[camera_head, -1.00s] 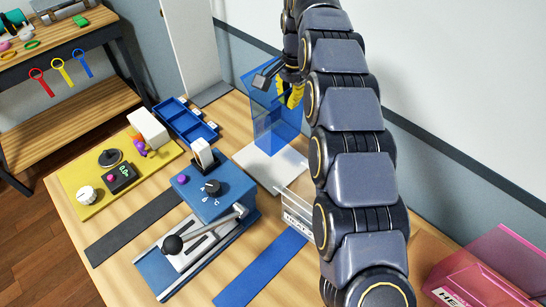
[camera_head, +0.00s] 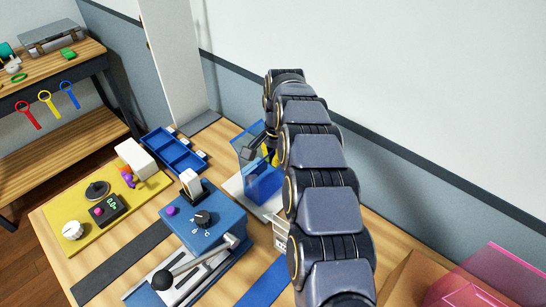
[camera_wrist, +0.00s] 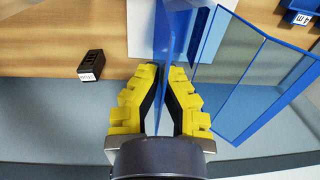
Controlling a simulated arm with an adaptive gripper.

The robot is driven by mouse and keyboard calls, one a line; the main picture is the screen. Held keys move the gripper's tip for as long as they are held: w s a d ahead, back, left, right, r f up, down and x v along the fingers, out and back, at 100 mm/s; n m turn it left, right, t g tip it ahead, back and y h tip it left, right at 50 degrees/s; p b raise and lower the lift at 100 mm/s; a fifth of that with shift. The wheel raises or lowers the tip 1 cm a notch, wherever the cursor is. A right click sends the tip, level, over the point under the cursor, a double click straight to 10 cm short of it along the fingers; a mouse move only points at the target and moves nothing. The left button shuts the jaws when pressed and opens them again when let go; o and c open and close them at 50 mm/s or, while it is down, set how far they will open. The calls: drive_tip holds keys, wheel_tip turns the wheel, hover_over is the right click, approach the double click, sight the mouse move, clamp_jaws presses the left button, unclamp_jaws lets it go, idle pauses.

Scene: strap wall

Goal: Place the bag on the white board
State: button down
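The bag (camera_head: 263,185) is a see-through blue, open, box-like holder. It stands upright at the white board (camera_head: 233,187), and I cannot tell whether its base touches the board. My gripper (camera_head: 271,157), mostly hidden behind my arm, is at the bag's upper part. In the wrist view the yellow fingers of my gripper (camera_wrist: 164,80) are closed in on one blue wall of the bag (camera_wrist: 235,75), one finger on each side. The white board (camera_wrist: 141,35) shows behind the bag there. My arm covers the board's right side.
A blue box with dials (camera_head: 207,222) and a black-knobbed lever (camera_head: 162,280) stand in front of the board. A blue tray (camera_head: 174,150) lies to its left. A wall (camera_head: 400,100) rises behind. A pink bin (camera_head: 480,285) is at right.

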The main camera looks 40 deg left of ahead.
drive_tip(key=shift+f, duration=0.1)
drive_tip(key=c, duration=1.2)
unclamp_jaws()
drive_tip(key=shift+o, duration=0.2)
wheel_tip(320, 180, up, 12)
drive_tip(key=shift+d, duration=0.4)
